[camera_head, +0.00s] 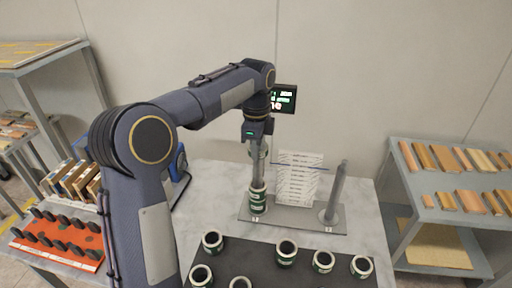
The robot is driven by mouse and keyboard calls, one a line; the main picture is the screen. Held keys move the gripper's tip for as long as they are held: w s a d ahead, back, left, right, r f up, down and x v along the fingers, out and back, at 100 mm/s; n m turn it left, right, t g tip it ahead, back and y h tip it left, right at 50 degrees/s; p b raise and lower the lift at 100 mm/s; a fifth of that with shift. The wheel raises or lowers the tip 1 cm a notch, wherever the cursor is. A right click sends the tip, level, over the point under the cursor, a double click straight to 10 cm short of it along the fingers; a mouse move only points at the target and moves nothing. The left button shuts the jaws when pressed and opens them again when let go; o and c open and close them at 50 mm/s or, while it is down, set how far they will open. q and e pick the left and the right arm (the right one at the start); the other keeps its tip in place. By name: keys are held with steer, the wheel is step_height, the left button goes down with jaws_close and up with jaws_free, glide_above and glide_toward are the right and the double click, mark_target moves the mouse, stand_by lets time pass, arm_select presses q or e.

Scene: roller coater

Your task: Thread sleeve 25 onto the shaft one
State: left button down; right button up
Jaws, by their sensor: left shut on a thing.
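Two upright grey shafts stand on a grey base plate (300,221). The left shaft (258,172) has green-and-white sleeves (258,201) stacked around its foot. The right shaft (337,188) is bare and leans slightly in the picture. My left gripper (258,150) points down over the top of the left shaft. It is shut on a small pale thing that looks like a sleeve; its number is not readable and the fingers partly hide it. I cannot tell whether it is around the shaft top. The shaft numbers are too small to read. My right gripper is not in view.
Several loose sleeves (286,253) stand on a dark mat (262,262) in front of the base. A white printed sheet (298,178) stands between the shafts. A small screen (284,99) is behind my arm. Shelves with blocks (440,185) stand right; a red rack (62,238) lies left.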

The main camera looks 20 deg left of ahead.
arm_select(q)
steer(key=shift+f, duration=0.4)
steer(key=shift+f+b, duration=0.45)
steer(key=shift+f, duration=0.05)
steer(key=shift+s+f, duration=0.15)
steer(key=shift+f, duration=0.3)
steer(key=c, duration=1.8)
jaws_free()
steer(key=shift+f, duration=0.1)
steer(key=o, duration=0.3)
steer(key=shift+s, duration=0.2)
steer(key=shift+w, duration=0.15)
steer(key=shift+c, duration=1.3)
